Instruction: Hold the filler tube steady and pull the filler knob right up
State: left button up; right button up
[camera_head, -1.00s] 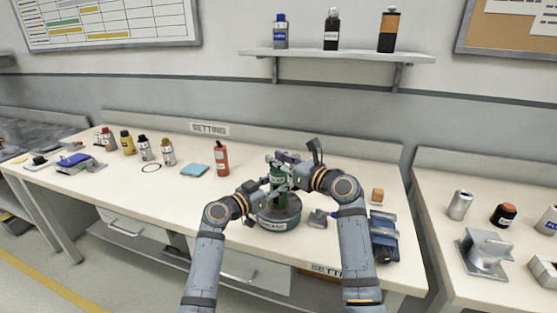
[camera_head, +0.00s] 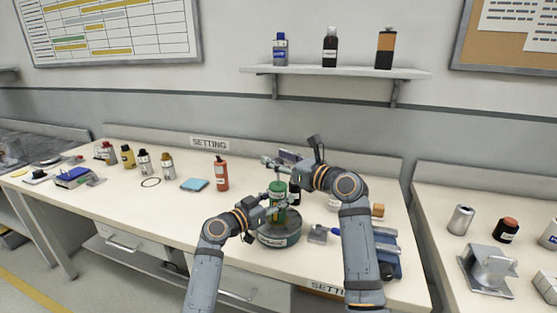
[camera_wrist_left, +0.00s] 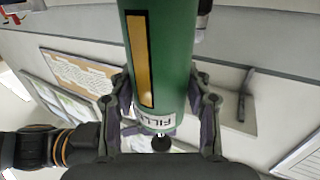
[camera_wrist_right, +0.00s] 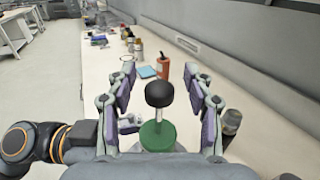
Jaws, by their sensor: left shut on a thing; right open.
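The green filler tube (camera_head: 278,191) stands upright on a round dark green base (camera_head: 281,239). My left gripper (camera_head: 276,210) is shut on the tube from the left side. In the left wrist view its fingers flank the tube (camera_wrist_left: 163,60), which has a yellow stripe and an upside-down label. The black filler knob (camera_wrist_right: 160,93) stands on a grey stem above the tube's green top. My right gripper (camera_wrist_right: 160,75) is open, and in its wrist view the knob appears between the spread fingers. I cannot tell whether they touch it. The knob is hard to make out in the head view.
A dark bottle (camera_head: 295,194) stands close behind the tube. A small grey block (camera_head: 318,234) and a blue device (camera_head: 385,252) lie to the right. A red bottle (camera_head: 221,174) and a blue cloth (camera_head: 195,185) are to the left. The table front left is clear.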

pick_arm(q)
jog(key=shift+d, duration=0.1)
pick_arm(e)
jog(key=v, duration=1.2)
pick_arm(q)
jog(key=o, duration=1.4)
jog(key=shift+o, duration=0.2)
